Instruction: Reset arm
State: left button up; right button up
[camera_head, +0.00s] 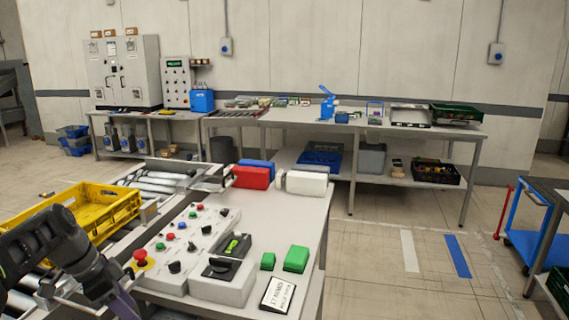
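My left arm (45,250) comes in from the left edge, in front of the conveyor and the yellow crate (124,208). Its dark links show, but its fingertips cannot be made out. My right arm and gripper are not in view. The yellow crate sits on the roller conveyor (160,181) and looks empty where I can see inside; my arm hides its near part.
A control panel (187,240) with coloured buttons stands on the near table (315,225). Red, blue, white and green blocks (297,259) and a small sign (278,295) lie there. A workbench (385,127) stands behind. A blue cart (530,235) is at right. Open floor lies between.

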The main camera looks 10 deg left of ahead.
pick_arm(q)
jog(key=d+f+n, duration=0.2)
jog(key=d+f, duration=0.4)
jog(key=f, duration=0.3)
jog(key=d+f+n+g, duration=0.1)
jog(key=d+f, duration=0.4)
jog(key=f, duration=0.4)
jog(key=d+f+n, duration=0.2)
jog(key=d+f, duration=0.4)
jog(key=f, duration=0.3)
jog(key=s+d+f+n, duration=0.2)
jog(key=s+d+f, duration=0.4)
jog(key=s+d, duration=0.3)
jog(key=s+d+f+n+g, duration=0.1)
jog(key=s+d+f+n, duration=0.2)
jog(key=s+d+f, duration=0.3)
jog(key=s+d, duration=0.3)
jog(key=s, duration=0.2)
jog(key=shift+f+n+h, duration=0.3)
jog(key=shift+h, duration=0.1)
